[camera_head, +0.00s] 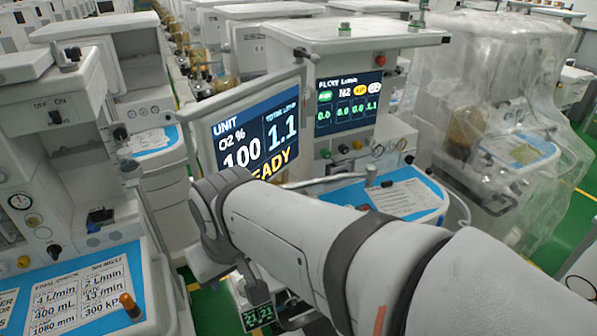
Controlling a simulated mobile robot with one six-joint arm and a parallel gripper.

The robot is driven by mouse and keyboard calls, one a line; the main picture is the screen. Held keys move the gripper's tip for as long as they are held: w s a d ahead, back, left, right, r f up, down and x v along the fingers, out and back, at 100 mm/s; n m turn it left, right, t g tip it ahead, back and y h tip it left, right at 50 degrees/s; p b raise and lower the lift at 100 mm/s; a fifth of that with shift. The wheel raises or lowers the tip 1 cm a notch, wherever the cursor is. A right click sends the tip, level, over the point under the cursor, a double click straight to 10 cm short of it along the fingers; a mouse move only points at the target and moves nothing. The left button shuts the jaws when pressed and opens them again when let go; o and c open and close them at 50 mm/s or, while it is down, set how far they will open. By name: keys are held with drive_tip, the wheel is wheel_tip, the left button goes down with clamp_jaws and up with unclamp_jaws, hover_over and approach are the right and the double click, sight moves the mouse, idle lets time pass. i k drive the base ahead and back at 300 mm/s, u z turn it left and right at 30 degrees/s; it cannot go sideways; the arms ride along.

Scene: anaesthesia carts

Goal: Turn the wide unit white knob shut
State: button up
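The wide unit (330,34) stands at centre, with a tilted screen (255,134) reading UNIT, O2 % 100, total 1.1 and READY. Its flow screen (343,102) shows 0.0 in three columns and 1.1 in the rightmost, under a white label. A row of small knobs (342,149) sits below this screen. They are too small to tell which is the white one or how far it is turned. My arm crosses from lower right to centre, in front of the unit's lower part.
A left cart (50,190) has gauges, a paper sheet (85,290) and an orange-topped peg (128,303). A plastic-covered cart (500,110) stands at right. The unit's blue tray (425,205) juts out beyond my arm. Green floor shows between the carts.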

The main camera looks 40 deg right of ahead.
sight(371, 141)
drive_tip(key=u, duration=0.05)
drive_tip(key=k, duration=2.5)
drive_tip(key=z, duration=0.8)
drive_tip(key=i, duration=2.15)
drive_tip(key=z, duration=0.2)
